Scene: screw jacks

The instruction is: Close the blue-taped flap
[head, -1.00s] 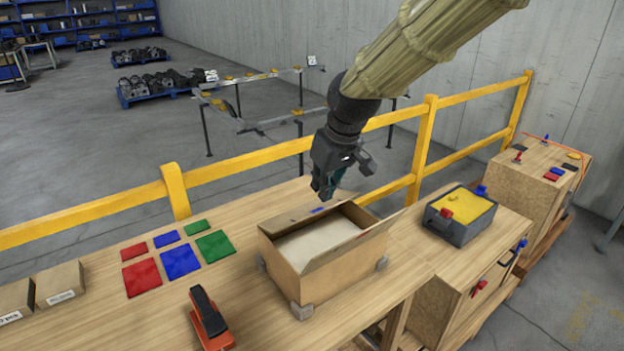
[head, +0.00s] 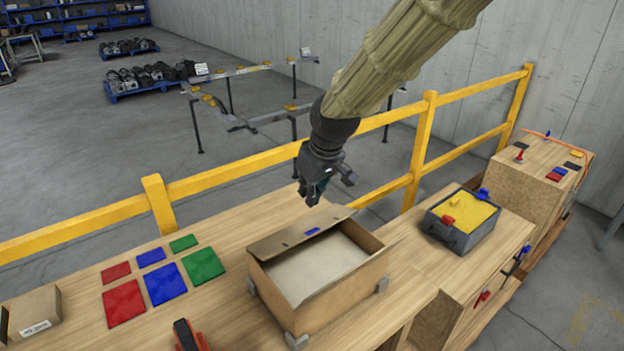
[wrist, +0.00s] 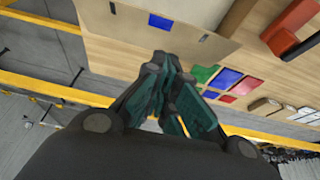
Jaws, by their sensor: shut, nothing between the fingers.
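The open-topped cardboard box (head: 335,293) stands on the wooden bench, held at its corners by grey blocks. Its back flap (head: 290,236) bears a blue tape strip (head: 312,231) and leans up at a slant over the back edge of the opening. In the wrist view the flap (wrist: 190,28) with its blue tape (wrist: 160,21) lies just ahead of the fingers. My gripper (head: 311,200) is shut and empty, just behind and above the flap. I cannot tell whether the fingertips touch it. The front flap (head: 340,285) and right flap also stand open.
Red, blue and green squares (head: 162,284) lie left of the box. An orange-and-black tool (head: 187,335) lies at the front. A grey bin with yellow contents (head: 465,212) stands to the right. A yellow railing (head: 240,175) runs behind the bench.

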